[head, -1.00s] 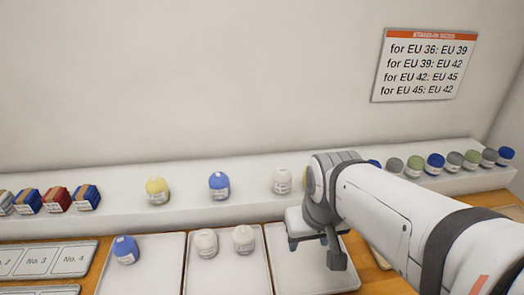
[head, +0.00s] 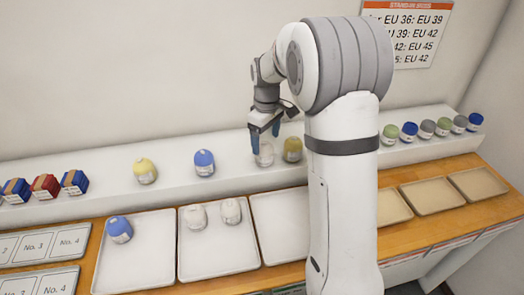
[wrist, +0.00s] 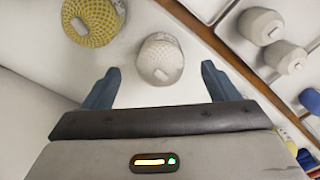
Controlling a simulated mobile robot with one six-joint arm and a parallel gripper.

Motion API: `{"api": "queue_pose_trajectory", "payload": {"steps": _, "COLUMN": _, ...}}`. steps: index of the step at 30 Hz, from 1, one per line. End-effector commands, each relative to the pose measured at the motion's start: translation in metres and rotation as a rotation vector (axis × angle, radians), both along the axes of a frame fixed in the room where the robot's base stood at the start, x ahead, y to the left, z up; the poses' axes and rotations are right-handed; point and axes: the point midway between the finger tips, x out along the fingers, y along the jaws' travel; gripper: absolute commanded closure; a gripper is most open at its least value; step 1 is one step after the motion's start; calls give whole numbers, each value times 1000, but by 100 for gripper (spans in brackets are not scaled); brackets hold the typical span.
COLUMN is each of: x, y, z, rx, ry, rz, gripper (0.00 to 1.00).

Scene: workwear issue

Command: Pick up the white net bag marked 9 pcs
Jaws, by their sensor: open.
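A white net bag (head: 264,155) stands on the raised white shelf, with a small label too small to read. It also shows in the wrist view (wrist: 160,59), ahead of and between my fingertips. My gripper (head: 265,131) is open and empty, pointing down just over this bag with a finger to either side; I cannot tell whether it touches. Two more white bags, (head: 194,217) and (head: 231,211), stand in the middle white tray (head: 222,260). Their labels cannot be read either.
An olive-yellow net bag (head: 292,149) stands close to the right of the white shelf bag. A blue bag (head: 204,162) and a yellow bag (head: 145,171) stand farther left. The right white tray (head: 282,232) looks empty where visible; my arm hides part of it.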

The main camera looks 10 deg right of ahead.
Motion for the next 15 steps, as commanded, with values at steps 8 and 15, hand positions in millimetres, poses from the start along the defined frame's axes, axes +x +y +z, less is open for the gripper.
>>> {"api": "queue_pose_trajectory", "payload": {"steps": 8, "x": 1, "y": 3, "z": -31, "rx": 0, "ry": 4, "rz": 0, "gripper": 19}}
{"api": "queue_pose_trajectory", "payload": {"steps": 15, "x": 5, "y": 5, "z": -65, "rx": 0, "ry": 3, "rz": -1, "gripper": 19}}
